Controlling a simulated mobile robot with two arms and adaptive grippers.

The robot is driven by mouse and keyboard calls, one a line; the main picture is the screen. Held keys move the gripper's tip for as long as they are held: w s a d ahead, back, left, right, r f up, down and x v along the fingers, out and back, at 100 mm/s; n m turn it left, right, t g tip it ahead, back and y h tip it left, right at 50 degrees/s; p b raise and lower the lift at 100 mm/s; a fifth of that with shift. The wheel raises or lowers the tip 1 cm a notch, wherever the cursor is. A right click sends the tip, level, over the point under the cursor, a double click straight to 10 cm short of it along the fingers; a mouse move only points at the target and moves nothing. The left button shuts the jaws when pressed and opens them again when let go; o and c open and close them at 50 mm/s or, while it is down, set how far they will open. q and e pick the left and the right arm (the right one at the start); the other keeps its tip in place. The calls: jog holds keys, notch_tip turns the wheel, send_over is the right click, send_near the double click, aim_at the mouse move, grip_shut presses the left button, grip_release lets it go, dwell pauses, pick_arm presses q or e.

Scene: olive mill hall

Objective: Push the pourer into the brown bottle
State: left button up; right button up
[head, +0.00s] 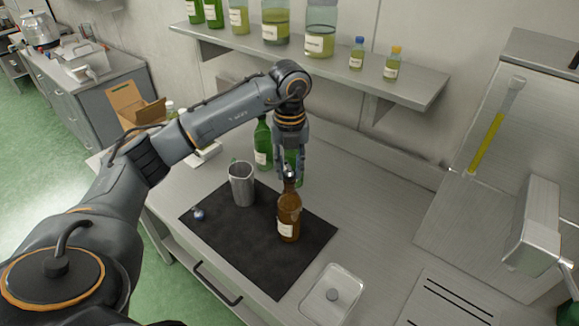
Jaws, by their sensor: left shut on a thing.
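The brown bottle (289,222) with a pale label stands upright on the dark mat (260,265). My left gripper (290,174) points down right over its neck, shut on a small dark piece, which looks like the pourer (290,174). The fingers mostly hide the piece. It is at or just above the bottle's mouth; I cannot tell whether it touches or how deep it sits. My right gripper is not in view.
Green bottles (263,145) stand behind. A shelf (415,86) with bottles hangs above.

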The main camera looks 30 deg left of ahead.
pick_arm(q)
jog(key=shift+f, duration=0.2)
dwell(0.5)
jog(key=o, duration=1)
jog(key=shift+c, duration=0.6)
jog(key=shift+r, duration=0.15)
jog(key=shift+r+p, duration=1.9)
jog(key=shift+r, duration=1)
